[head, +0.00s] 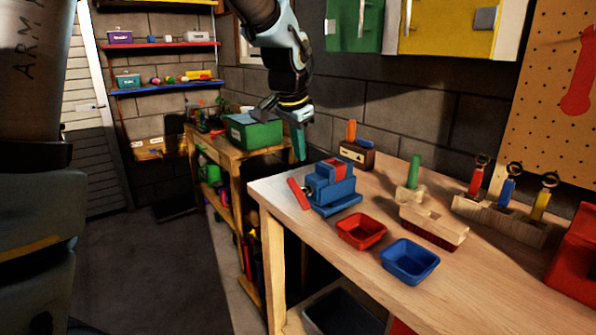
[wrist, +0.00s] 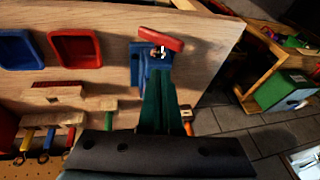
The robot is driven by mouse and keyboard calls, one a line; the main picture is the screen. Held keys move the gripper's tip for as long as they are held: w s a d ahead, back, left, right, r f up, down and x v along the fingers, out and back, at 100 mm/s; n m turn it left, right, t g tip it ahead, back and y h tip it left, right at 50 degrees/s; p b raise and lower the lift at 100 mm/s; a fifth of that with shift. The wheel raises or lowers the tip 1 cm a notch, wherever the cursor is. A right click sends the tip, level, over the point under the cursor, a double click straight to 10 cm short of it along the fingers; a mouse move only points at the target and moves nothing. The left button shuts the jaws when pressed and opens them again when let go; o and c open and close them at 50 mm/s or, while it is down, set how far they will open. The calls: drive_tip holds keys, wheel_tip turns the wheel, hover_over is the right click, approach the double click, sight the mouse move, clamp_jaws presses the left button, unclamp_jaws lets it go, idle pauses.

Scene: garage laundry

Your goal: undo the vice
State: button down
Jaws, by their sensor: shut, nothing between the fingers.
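The toy vice (head: 335,190) is blue with red on top and sits at the left end of the wooden workbench. Its red bar handle (head: 298,194) sticks out at the left side and is tilted. In the wrist view the handle (wrist: 160,38) lies just beyond my fingertips, near a small metal hub, and part of the blue vice (wrist: 136,68) shows beside the fingers. My gripper (head: 299,157) is shut and empty, its green fingers pointing down above and behind the handle. The fingers (wrist: 157,74) hide part of the vice in the wrist view. Contact is not visible.
A red tray (head: 361,243) and a blue tray (head: 410,277) stand right of the vice on the workbench (head: 470,275). Behind are a wooden block with a green peg (head: 414,172) and a rack (head: 500,217) of coloured tools. A green box (head: 254,132) stands on another bench at left.

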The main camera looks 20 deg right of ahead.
sight(294, 182)
drive_tip(key=p+x, duration=0.1)
drive_tip(key=x, duration=0.4)
drive_tip(key=shift+a+f, duration=0.1)
drive_tip(key=shift+f, duration=0.1)
drive_tip(key=shift+w+a+f+p, duration=0.2)
drive_tip(key=shift+w+f+p, duration=0.4)
drive_tip(key=shift+w+f, duration=0.6)
drive_tip(key=shift+f, duration=0.25)
drive_tip(key=shift+w+a+p, duration=0.15)
drive_tip(key=shift+w+p, duration=0.15)
